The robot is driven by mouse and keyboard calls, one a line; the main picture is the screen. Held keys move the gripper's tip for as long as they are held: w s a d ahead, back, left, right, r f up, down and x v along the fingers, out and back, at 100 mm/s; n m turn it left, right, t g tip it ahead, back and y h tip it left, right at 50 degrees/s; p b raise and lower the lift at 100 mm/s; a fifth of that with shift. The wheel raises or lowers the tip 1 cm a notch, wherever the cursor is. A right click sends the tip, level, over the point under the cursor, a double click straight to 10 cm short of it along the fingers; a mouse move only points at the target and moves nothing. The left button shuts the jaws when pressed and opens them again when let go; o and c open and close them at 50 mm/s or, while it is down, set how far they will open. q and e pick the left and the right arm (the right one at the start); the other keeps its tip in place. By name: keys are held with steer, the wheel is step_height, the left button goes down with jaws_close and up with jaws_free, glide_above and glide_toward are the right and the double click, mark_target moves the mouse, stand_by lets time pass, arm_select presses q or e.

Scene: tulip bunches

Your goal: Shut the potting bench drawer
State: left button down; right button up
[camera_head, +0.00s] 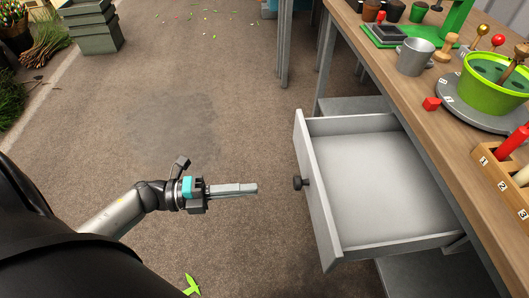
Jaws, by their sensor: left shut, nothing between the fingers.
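The grey potting bench drawer (322,212) is pulled well out from under the bench top (405,105), and its inside is empty. A dark round knob (298,183) sits on the middle of its front panel. My left gripper (256,188) is shut and empty, its fingers pointing right toward the knob. A gap of bare floor shows between the fingertips and the knob. My right gripper is not in view.
Dark crates (92,27) stand at the far left. The floor left of the drawer is mostly clear.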

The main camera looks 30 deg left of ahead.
mark_target(316, 183)
arm_select(q)
steer(key=b+x, duration=0.2)
steer(key=x, duration=0.9)
steer(key=shift+w, duration=0.1)
steer(key=shift+w+d, duration=0.35)
steer(key=shift+d, duration=0.2)
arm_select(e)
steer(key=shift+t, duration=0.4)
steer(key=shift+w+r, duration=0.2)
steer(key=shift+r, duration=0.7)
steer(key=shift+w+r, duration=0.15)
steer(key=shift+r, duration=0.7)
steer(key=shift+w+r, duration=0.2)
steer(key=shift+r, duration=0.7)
